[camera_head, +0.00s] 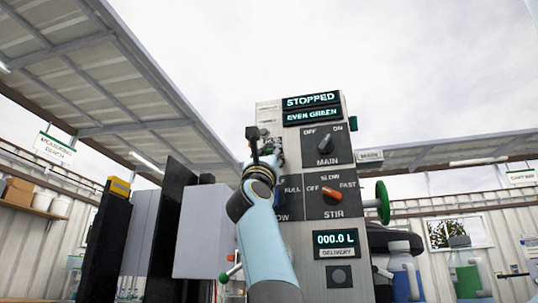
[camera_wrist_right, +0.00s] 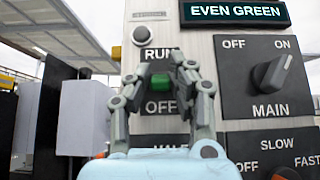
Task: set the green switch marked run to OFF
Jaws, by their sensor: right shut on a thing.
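The green switch (camera_wrist_right: 183,94) sits on the grey control panel (camera_wrist_right: 208,75), with RUN printed above it and OFF below it. My right gripper (camera_wrist_right: 184,76) is shut on the switch, a finger on each side, and hides much of it. I cannot tell which way the switch is set. In the head view my right gripper (camera_head: 264,150) is at the panel's upper left, and my forearm covers part of the panel below. The left gripper is not in view.
The MAIN knob (camera_wrist_right: 271,75) is right of the switch, its white mark toward ON. The orange STIR knob (camera_head: 331,192) is lower. The display (camera_head: 311,101) reads STOPPED and EVEN GREEN. A green handwheel (camera_head: 383,202) juts out at right. Dark and pale upright panels stand at left.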

